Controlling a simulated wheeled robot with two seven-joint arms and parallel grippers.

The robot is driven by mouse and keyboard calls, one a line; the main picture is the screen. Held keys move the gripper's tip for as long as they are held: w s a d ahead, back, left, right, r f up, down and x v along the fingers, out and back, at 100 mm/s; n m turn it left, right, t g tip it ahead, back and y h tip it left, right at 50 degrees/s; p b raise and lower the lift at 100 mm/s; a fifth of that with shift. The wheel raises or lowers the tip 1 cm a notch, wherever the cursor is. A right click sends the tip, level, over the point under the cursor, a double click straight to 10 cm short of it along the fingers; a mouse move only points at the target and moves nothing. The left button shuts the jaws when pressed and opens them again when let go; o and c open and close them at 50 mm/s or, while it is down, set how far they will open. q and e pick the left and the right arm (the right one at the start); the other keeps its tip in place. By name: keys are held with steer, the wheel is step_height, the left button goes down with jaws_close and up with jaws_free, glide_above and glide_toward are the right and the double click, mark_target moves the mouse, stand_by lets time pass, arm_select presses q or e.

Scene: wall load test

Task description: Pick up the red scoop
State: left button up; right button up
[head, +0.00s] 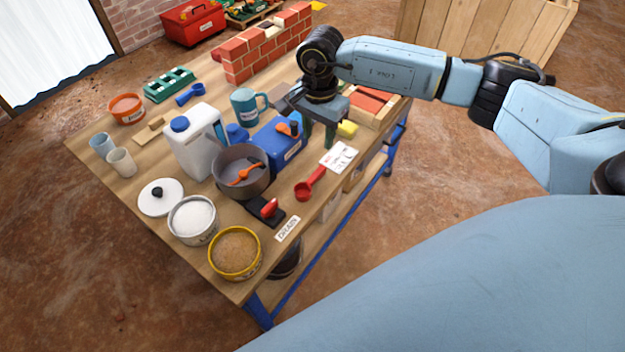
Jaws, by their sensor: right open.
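The red scoop (305,190) lies on the wooden table (224,283) near its right front edge. Its bowl is toward the lower left and its handle runs up and right to a white printed card (339,157). My right gripper (312,124) hangs over the table, above and behind the scoop, near a blue box. It is open, apart from the scoop, and I see nothing held in it. My left gripper is not in view.
A black stand with a red top (270,208) is left of the scoop. A grey pot (242,181) holds an orange scoop. A blue box (277,142), white jug (191,143) and blue mug (246,105) stand behind. Tins of white (194,219) and brown (236,252) material are at the front.

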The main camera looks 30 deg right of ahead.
steer(key=b, duration=0.2)
glide_above(316, 173)
steer(key=f, duration=0.7)
steer(key=shift+s+d+f, duration=0.15)
steer(key=shift+d, duration=0.05)
steer(key=shift+a+f+b, duration=0.2)
steer(key=shift+f+b, duration=0.7)
steer(key=shift+f, duration=1.95)
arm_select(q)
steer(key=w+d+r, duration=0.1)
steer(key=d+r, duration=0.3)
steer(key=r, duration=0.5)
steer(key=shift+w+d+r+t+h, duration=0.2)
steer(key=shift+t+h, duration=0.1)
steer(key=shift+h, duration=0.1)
arm_select(e)
jaws_close()
